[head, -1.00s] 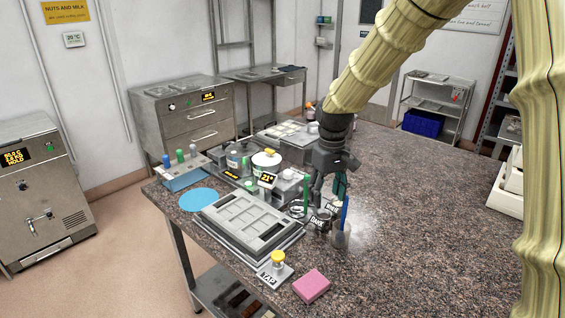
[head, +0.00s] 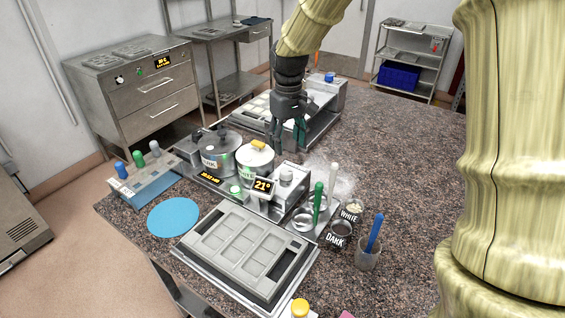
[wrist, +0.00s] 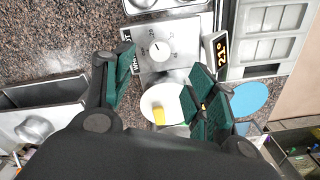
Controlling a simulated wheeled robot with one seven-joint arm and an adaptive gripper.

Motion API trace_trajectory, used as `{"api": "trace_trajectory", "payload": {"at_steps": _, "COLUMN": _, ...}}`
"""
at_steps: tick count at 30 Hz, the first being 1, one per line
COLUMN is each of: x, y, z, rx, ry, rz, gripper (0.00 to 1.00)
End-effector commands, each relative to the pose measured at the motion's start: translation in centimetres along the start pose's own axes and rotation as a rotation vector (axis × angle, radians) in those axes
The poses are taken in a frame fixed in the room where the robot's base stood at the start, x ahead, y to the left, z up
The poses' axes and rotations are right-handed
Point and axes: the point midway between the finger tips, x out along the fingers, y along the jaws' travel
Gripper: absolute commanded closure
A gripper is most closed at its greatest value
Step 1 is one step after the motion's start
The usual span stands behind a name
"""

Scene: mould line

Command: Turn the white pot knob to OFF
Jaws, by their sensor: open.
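The white pot (head: 255,162) has a yellow-handled lid and stands beside a darker pot (head: 218,158). A grey control box (head: 290,183) stands to its right, with a light knob (head: 287,174) on top. In the wrist view the white pot's round lid (wrist: 150,101) shows below the box. The knob (wrist: 157,49) sits on the box's dial face, whose label reads partly "WHI"; I cannot read its setting. My gripper (head: 288,140) is open and empty, pointing down behind the box. In the wrist view my gripper (wrist: 163,70) has its fingers apart, nearly either side of the knob, not touching it.
An amber 21° display (head: 263,186) stands beside the box. Near it are a grey mould tray (head: 213,266), a green rod (head: 318,200), small cups labelled WHITE and DARK, and a blue tool in a cup (head: 367,256). The granite worktop (head: 410,170) is clear at right.

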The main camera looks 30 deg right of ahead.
Motion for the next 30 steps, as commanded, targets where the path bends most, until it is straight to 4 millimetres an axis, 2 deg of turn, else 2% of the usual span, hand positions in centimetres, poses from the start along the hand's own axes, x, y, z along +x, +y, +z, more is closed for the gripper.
{"api": "trace_trajectory", "payload": {"at_steps": 18, "x": 8.1, "y": 0.1, "z": -0.1, "rx": 0.001, "ry": -0.006, "rz": 0.000, "gripper": 0.43}}
{"api": "trace_trajectory", "payload": {"at_steps": 24, "x": 9.9, "y": 0.1, "z": -0.1, "rx": 0.002, "ry": -0.005, "rz": 0.000, "gripper": 0.43}}
{"api": "trace_trajectory", "payload": {"at_steps": 30, "x": 10.6, "y": 0.1, "z": -0.2, "rx": 0.002, "ry": -0.003, "rz": 0.000, "gripper": 0.43}}
